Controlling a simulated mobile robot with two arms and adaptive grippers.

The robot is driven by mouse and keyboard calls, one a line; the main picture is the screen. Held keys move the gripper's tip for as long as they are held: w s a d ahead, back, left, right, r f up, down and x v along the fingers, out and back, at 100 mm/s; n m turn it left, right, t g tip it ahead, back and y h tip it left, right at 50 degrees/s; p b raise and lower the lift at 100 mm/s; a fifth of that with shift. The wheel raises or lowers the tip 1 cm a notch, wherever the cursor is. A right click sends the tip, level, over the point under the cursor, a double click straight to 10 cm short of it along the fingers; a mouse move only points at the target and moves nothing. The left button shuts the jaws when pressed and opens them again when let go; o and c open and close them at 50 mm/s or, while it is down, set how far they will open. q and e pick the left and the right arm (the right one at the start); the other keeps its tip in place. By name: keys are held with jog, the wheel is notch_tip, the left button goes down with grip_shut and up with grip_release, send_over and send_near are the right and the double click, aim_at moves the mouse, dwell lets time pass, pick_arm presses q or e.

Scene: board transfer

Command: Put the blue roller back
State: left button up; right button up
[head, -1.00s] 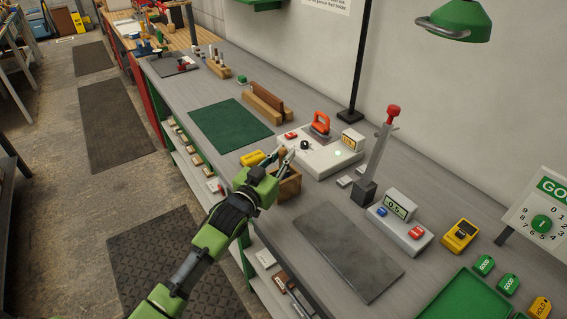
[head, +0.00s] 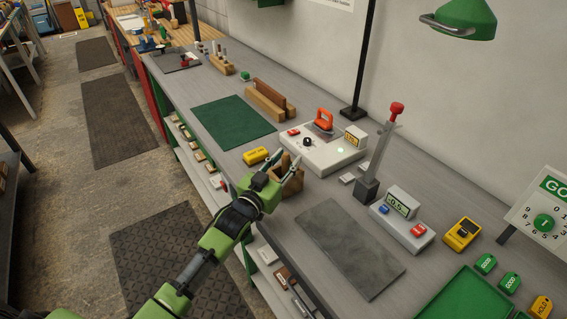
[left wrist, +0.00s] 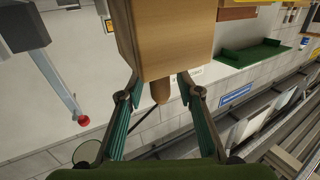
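I cannot make out a blue roller for certain in either view. My left gripper (head: 288,158) is open over the front edge of the bench, beside a small wooden holder (head: 291,182) that its fingers partly hide. In the left wrist view a large wooden block (left wrist: 165,35) fills the top middle. A brown rounded handle or peg (left wrist: 160,91) shows below the block, between the spread fingers, with gaps on both sides. My right gripper is in neither view.
A green mat (head: 232,124), grey mat (head: 350,248), upright red-topped lever (head: 383,150) and green tray (head: 465,300) occupy the bench. A wooden rack (head: 270,101) stands farther back.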

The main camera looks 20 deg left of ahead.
pick_arm(q)
jog(key=s+a+b, duration=0.2)
jog(key=s, duration=1)
jog(key=shift+a+r, duration=0.15)
